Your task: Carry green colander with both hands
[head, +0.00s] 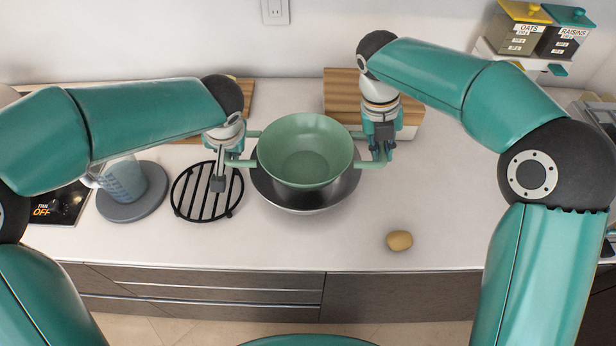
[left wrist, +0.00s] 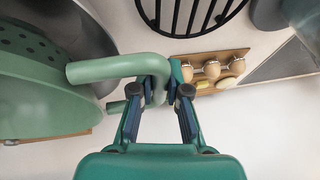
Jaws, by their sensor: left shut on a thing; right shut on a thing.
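The green colander (head: 305,150) is upright in the middle of the head view, over a dark metal bowl (head: 305,205). I cannot tell whether it rests in the bowl or hangs just above it. My left gripper (head: 222,165) is shut on its left handle. The left wrist view shows the gripper (left wrist: 165,92) closed around the bent handle, with the colander's perforated side (left wrist: 35,90) at the left. My right gripper (head: 380,150) is shut on the right handle; its fingertips are small and partly hidden in the head view.
A black round trivet (head: 207,190) lies left of the bowl. A clear measuring jug (head: 122,180) stands on a grey round plate (head: 133,212). A potato (head: 399,240) lies at the front right. Wooden boards (head: 345,90) are at the back.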

